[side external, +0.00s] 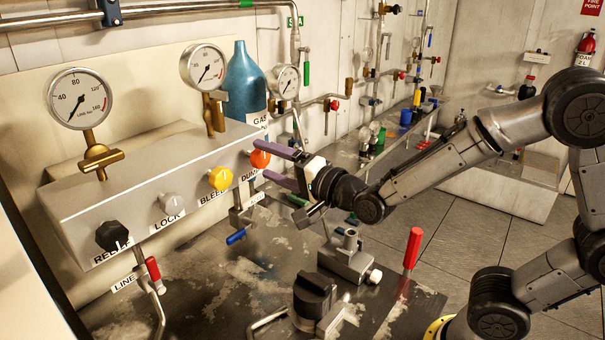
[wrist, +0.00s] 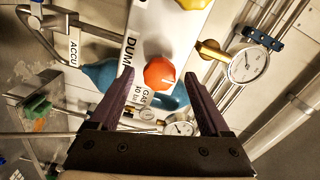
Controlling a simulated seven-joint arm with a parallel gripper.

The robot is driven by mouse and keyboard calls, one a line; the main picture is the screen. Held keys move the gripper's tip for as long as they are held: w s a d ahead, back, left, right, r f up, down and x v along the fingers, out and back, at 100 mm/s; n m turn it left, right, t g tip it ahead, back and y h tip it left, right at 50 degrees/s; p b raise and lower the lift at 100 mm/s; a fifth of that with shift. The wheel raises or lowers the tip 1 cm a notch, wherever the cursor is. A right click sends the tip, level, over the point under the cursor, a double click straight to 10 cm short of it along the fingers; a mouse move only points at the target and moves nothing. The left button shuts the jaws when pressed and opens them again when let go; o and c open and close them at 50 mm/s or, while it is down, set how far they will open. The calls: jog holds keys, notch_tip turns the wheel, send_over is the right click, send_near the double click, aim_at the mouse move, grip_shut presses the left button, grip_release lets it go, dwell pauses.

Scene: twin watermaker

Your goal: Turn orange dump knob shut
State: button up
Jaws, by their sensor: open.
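The orange dump knob (side external: 260,159) is on the front face of the grey manifold box (side external: 150,190), at its right end by the DUMP label. In the wrist view the knob (wrist: 160,74) shows between and beyond the two dark purple fingers, with a faint pointer line on its face. My gripper (side external: 262,163) is open and points at the knob from the right. The gripper (wrist: 166,80) shows no contact with the knob in the wrist view. In the side view the upper finger overlaps the knob's edge, so the exact gap is hard to tell.
A yellow bleed knob (side external: 220,179), a white lock knob (side external: 172,204) and a black relief knob (side external: 112,236) sit left along the box. Gauges (side external: 80,98) stand above. A blue bottle (side external: 245,80) is behind. A blue-handled valve (side external: 236,236) is below.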

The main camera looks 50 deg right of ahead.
jog(key=s, duration=1.2)
notch_tip(320, 180, up, 5)
jog(key=d+n+g, duration=0.1)
jog(key=d+n, duration=0.1)
jog(key=n, duration=0.1)
jog(key=s+f+n+g, duration=0.5)
jog(key=s+n, duration=0.1)
jog(key=s, duration=0.1)
jog(key=s+d+f+n+g, duration=0.1)
jog(key=s+f+n+g, duration=0.4)
jog(key=s, duration=0.3)
jog(key=shift+s+d+n+g, duration=0.25)
jog(key=shift+d+n+g, duration=0.05)
jog(key=shift+n+g, duration=0.35)
